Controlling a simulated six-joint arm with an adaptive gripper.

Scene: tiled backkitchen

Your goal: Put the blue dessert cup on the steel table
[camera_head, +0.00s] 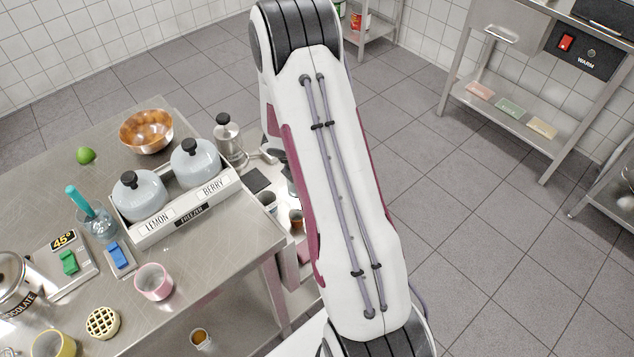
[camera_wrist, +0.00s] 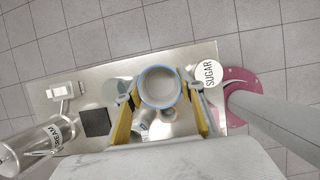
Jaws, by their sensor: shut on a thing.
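In the wrist view, my gripper (camera_wrist: 160,94) is shut on the blue dessert cup (camera_wrist: 160,104), a round cup with a blue rim and pale inside, one yellow-padded finger on each side. It is over a smaller steel surface; its height above that surface is hard to judge. In the head view my arm hides the gripper and the cup. The steel table (camera_head: 228,246) fills the left of the head view, to the left of my arm.
The table bears a pink cup (camera_head: 154,281), waffle (camera_head: 103,322), yellow cup (camera_head: 54,344), freezer tray (camera_head: 166,232) with two lidded tubs, and copper bowl (camera_head: 146,132). The smaller surface bears a sugar container (camera_wrist: 208,77), cream dispenser (camera_wrist: 38,146) and black square (camera_wrist: 95,122).

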